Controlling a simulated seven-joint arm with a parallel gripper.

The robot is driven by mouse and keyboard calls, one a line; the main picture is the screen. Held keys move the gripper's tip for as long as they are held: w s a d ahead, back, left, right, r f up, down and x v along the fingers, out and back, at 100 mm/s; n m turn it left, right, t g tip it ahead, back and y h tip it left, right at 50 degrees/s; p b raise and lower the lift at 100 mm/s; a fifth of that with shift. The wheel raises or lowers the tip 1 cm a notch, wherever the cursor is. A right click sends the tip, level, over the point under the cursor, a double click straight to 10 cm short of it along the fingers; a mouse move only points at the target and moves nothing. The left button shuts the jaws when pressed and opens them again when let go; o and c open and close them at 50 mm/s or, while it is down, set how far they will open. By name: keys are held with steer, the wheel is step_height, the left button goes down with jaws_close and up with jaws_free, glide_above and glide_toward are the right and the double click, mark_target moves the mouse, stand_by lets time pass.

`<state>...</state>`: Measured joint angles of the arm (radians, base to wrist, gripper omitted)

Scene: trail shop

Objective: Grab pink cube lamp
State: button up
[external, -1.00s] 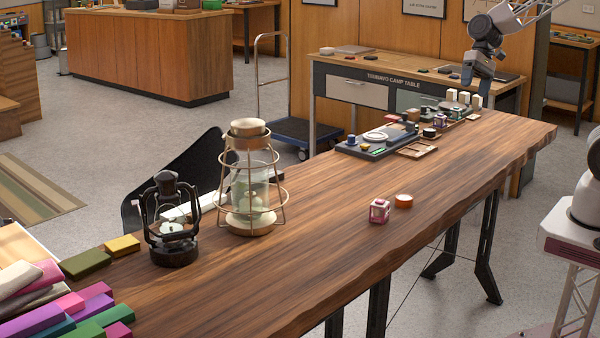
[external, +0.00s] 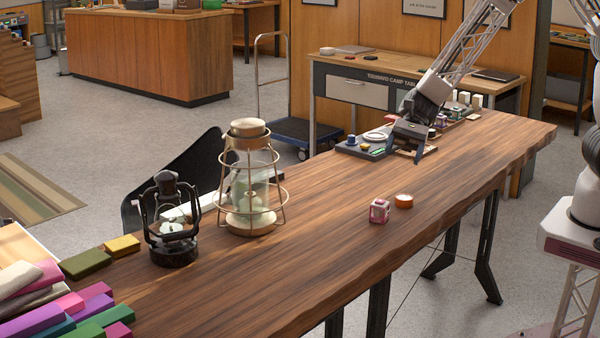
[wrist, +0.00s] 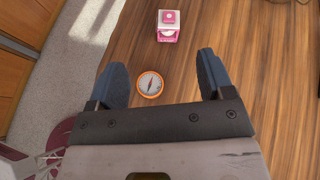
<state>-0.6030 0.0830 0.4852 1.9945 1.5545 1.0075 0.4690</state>
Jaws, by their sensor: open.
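The pink cube lamp (external: 379,211) is a small pink and white cube standing on the wooden table (external: 300,240), near its front edge. It also shows at the top of the wrist view (wrist: 168,27), beyond my fingertips. My gripper (external: 408,152) is in the air above the table, up and to the right of the lamp in the external view. In the wrist view my gripper (wrist: 162,75) is open and empty, its two dark fingers spread apart. The lamp lies ahead of the fingers, not between them.
A round orange-rimmed compass (wrist: 150,84) lies close beside the lamp, showing between my fingers; it also appears in the external view (external: 404,201). A black lantern (external: 172,220) and a brass-framed lantern (external: 251,180) stand left. A tray of small items (external: 362,148) is behind my gripper.

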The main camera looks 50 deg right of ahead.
mark_target(380, 200)
steer(key=a+f+m, duration=0.1)
steer(key=a+f, duration=0.3)
steer(key=a+f+m+y, duration=0.1)
steer(key=a+f, duration=0.1)
steer(key=shift+s+a+m, duration=0.25)
steer(key=shift+a+m, duration=0.05)
steer(key=shift+a, duration=0.1)
steer(key=shift+a, duration=0.1)
steer(key=shift+x, duration=1.2)
steer(key=shift+x, duration=2.55)
steer(key=c, duration=1)
